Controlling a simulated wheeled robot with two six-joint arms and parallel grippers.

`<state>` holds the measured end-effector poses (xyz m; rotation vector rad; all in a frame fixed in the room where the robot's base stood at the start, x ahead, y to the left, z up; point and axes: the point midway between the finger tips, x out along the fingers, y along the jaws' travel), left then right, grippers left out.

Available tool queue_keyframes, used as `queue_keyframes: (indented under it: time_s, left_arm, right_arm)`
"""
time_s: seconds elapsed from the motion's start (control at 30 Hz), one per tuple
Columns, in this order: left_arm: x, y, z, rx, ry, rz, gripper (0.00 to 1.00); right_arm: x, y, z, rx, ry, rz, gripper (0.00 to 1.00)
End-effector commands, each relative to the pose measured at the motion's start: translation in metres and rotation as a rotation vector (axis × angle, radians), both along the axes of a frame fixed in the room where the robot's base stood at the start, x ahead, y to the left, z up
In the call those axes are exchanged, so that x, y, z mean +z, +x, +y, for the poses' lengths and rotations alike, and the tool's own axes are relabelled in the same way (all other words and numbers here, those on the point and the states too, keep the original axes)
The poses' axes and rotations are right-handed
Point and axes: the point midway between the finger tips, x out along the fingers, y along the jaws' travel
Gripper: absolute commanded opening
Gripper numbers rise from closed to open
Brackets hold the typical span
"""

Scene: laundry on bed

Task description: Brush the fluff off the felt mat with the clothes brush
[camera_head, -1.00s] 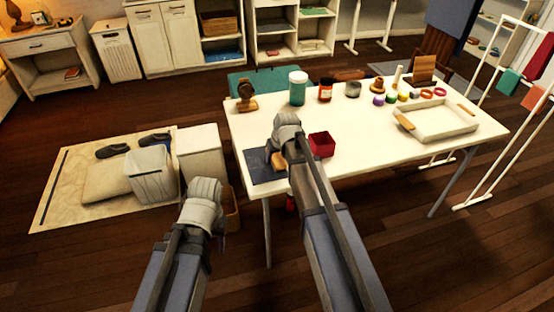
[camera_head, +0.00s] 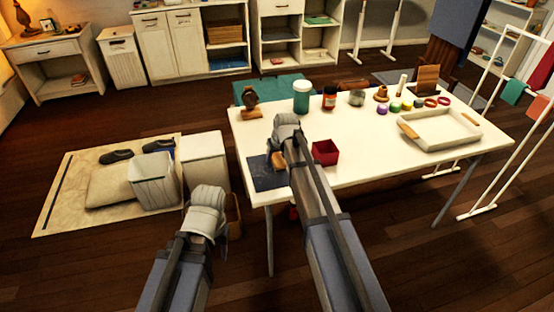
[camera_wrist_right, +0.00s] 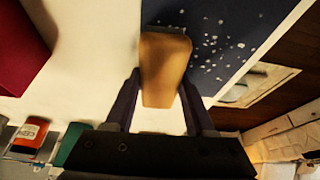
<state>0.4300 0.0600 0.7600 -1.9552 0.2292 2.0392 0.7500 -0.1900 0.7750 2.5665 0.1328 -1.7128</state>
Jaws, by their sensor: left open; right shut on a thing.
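The dark blue felt mat (camera_head: 264,178) lies on the near left corner of the white table. In the right wrist view, pale specks of fluff (camera_wrist_right: 211,42) are scattered over the mat (camera_wrist_right: 238,18), right of the brush. My right gripper (camera_wrist_right: 160,82) is shut on the tan clothes brush (camera_wrist_right: 165,62), one finger on each side. In the head view, my right arm partly covers the brush (camera_head: 278,162). My left gripper (camera_head: 222,238) is open, low and left of the table, with fingers mostly hidden.
A red box (camera_head: 325,152) stands on the table just right of the mat and my right arm. A watch stand (camera_head: 250,102), a teal jar (camera_head: 301,97) and small pots stand along the back. A white tray (camera_head: 440,130) lies right. The table's middle is clear.

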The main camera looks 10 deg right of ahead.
Motion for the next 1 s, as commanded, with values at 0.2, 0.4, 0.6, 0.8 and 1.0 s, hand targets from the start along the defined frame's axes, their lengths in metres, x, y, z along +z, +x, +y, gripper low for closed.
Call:
queue_keyframes:
  time_s: [0.2, 0.4, 0.6, 0.8, 1.0]
  left_arm:
    - [0.001, 0.0, 0.0, 0.0, 0.0, 0.0, 0.5]
    - [0.001, 0.0, 0.0, 0.0, 0.0, 0.0, 0.5]
    - [-0.001, 0.0, 0.0, 0.0, 0.0, 0.0, 0.5]
    - [-0.002, 0.0, 0.0, 0.0, 0.0, 0.0, 0.5]
    - [-0.002, 0.0, 0.0, 0.0, 0.0, 0.0, 0.5]
  right_arm:
    - [0.001, 0.021, 0.001, 0.0, 0.0, 0.0, 0.1]
    - [0.001, 0.022, 0.001, 0.0, 0.0, 0.0, 0.1]
    - [-0.001, 0.021, 0.009, 0.001, 0.001, 0.0, 0.1]
    - [-0.002, 0.021, 0.018, 0.002, 0.001, 0.001, 0.1]
    - [-0.002, 0.015, 0.018, 0.002, 0.003, 0.003, 0.1]
